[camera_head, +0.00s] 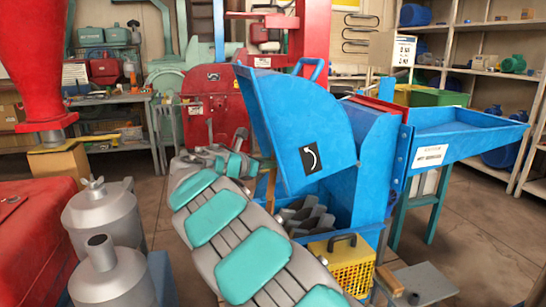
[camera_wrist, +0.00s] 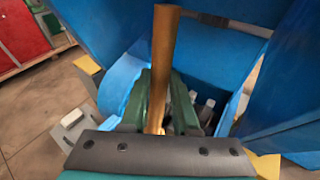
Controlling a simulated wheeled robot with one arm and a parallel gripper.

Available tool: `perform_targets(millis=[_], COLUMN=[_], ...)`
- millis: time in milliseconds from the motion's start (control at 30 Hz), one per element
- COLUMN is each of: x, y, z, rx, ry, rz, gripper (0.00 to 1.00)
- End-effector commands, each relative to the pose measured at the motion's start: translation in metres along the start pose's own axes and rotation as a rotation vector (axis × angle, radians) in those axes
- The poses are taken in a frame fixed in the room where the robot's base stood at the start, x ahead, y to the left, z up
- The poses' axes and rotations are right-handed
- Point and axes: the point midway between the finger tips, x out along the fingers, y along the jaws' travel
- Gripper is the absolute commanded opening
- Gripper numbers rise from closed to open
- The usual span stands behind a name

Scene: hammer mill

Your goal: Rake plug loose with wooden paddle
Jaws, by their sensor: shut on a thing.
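The wooden paddle (camera_wrist: 165,50) shows in the wrist view as a long brown bar standing up between the green fingers of my gripper (camera_wrist: 163,88), which is shut on it. In the head view only a thin brown strip of the paddle (camera_head: 270,183) shows, between my arm and the blue mill (camera_head: 371,170). The mill's cover (camera_head: 290,115), with a white arrow on a black label, is tilted up. Grey hammers (camera_head: 308,217) show in the open chamber under it, and grey parts also show beyond my fingers in the wrist view (camera_wrist: 207,108). I cannot make out the plug. The paddle's lower end is hidden.
A yellow mesh box (camera_head: 342,263) with a black handle stands below the chamber. A blue feed tray (camera_head: 455,137) juts out to the right. Grey canisters (camera_head: 103,215) and a red machine (camera_head: 35,240) stand at left. Floor is clear at right.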

Motion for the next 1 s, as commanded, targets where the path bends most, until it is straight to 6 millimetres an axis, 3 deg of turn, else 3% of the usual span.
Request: perform_targets(millis=[533, 1000], x=[0.025, 0.023], y=[0.038, 0.036], z=[0.006, 0.003], rx=[-0.001, -0.001], ry=[0.001, -0.002], rz=[0.001, 0.0], gripper=[0.0, 0.0])
